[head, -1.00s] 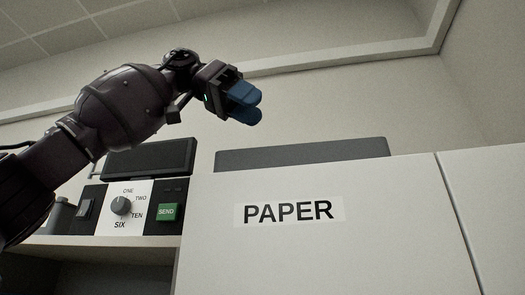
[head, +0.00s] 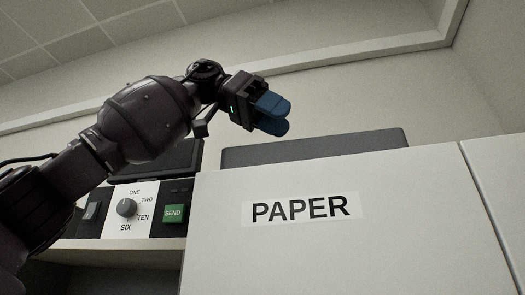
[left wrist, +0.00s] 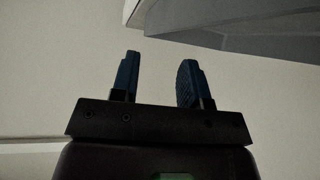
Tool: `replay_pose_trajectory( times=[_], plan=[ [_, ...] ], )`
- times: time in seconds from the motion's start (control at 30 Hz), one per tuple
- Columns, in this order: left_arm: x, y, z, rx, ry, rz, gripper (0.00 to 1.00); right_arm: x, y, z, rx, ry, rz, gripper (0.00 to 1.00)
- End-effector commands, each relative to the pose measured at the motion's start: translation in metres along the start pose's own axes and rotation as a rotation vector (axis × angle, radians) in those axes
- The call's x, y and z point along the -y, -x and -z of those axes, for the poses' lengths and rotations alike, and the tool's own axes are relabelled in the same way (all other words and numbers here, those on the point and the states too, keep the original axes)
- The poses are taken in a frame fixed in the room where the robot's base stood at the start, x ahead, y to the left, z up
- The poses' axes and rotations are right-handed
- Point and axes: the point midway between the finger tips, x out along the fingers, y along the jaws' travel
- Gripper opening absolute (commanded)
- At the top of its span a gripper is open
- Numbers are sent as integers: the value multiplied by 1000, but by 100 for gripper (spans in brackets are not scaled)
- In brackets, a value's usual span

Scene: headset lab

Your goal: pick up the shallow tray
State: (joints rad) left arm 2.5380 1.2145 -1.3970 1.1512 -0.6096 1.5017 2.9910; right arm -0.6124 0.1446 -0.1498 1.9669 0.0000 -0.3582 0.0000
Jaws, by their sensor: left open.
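My left gripper (head: 273,113) is raised in front of the wall, above the top edge of the PAPER unit. In the left wrist view its two blue fingers (left wrist: 160,78) stand apart with nothing between them. No shallow tray can be made out for certain. A dark grey flat piece (head: 315,147) shows above the top edge of the PAPER unit, below and right of the gripper; I cannot tell whether it is part of a tray. My right gripper is not in view.
The white front marked PAPER (head: 330,245) fills the lower middle. Left of it, partly behind my arm, are a dial (head: 127,208), a green SEND button (head: 174,213) and a dark screen (head: 180,160). The wall (head: 400,100) behind is bare.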

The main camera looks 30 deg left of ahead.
Motion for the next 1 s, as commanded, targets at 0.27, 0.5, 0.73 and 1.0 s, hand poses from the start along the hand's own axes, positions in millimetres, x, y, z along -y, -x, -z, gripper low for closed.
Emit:
replay_pose_trajectory(
  times=[0.27, 0.5, 0.73, 1.0],
  plan=[
    [0, -44, 0, 3, -1, 0, 42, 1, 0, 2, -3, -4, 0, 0],
    [0, -68, 0, 1, 0, 0, 42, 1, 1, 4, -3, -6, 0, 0],
    [0, -74, 0, 1, 0, 0, 42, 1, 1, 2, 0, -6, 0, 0],
    [0, -73, 0, 1, 0, 0, 31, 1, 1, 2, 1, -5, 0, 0]
  ],
)
